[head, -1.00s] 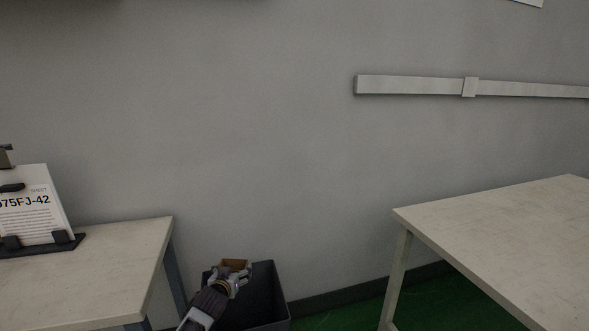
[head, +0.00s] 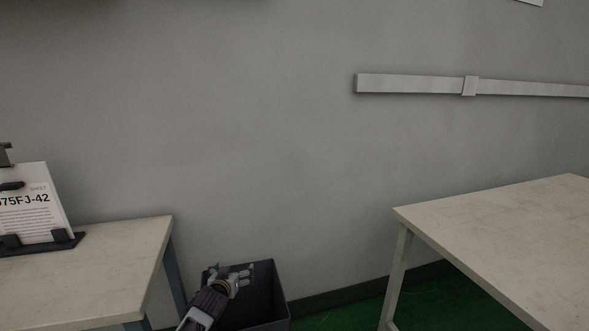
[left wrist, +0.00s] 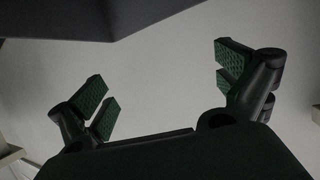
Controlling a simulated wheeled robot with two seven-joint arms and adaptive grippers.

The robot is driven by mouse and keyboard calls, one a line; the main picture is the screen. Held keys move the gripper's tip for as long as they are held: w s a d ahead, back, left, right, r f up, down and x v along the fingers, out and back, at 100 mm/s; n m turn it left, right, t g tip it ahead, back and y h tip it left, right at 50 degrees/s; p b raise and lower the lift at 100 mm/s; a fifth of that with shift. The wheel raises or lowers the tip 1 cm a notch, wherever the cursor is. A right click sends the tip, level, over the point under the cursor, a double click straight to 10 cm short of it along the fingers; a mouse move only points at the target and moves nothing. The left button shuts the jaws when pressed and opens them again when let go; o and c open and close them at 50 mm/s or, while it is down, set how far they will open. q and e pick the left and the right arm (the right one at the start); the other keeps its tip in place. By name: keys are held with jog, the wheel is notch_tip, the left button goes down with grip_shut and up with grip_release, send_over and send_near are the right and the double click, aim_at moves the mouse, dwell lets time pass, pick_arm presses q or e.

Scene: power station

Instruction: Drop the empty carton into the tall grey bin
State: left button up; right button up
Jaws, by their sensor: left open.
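The tall grey bin (head: 264,291) stands on the floor against the wall, between the two tables, in the head view. My left gripper (head: 246,271) is over the bin's opening, open and empty. In the left wrist view, the left gripper (left wrist: 165,82) has its fingers spread wide with nothing between them. A dark edge at the top of that view looks like part of the bin (left wrist: 110,22). The carton is not visible in either view now. The inside bottom of the bin is hidden. My right gripper is not in view.
A left table (head: 110,256) holds a clipboard sheet on a stand (head: 36,205). A right table (head: 500,235) stands across a gap of green floor (head: 345,317). A pale rail (head: 415,85) runs along the wall.

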pick_arm(q)
jog(key=shift+s, duration=0.15)
jog(key=v, duration=1.1)
jog(key=shift+s+r, duration=0.25)
jog(key=shift+s, duration=0.05)
dwell(0.4)
dwell(0.6)
jog(key=s+d+f+g+h, duration=0.1)
jog(key=s+d+f+g, duration=0.1)
jog(key=s+f, duration=0.4)
jog(key=s+d+f+m+g+h, duration=0.1)
jog(key=s+d+f+g, duration=0.2)
jog(key=s, duration=1.1)
jog(key=s+d+f+g+p, duration=0.1)
jog(key=s+d+f+g, duration=0.1)
jog(key=s+f, duration=0.7)
jog(key=shift+s+d+f+m+g+h, duration=0.25)
jog(key=shift+s+m+g+h, duration=0.25)
jog(key=shift+g, duration=0.3)
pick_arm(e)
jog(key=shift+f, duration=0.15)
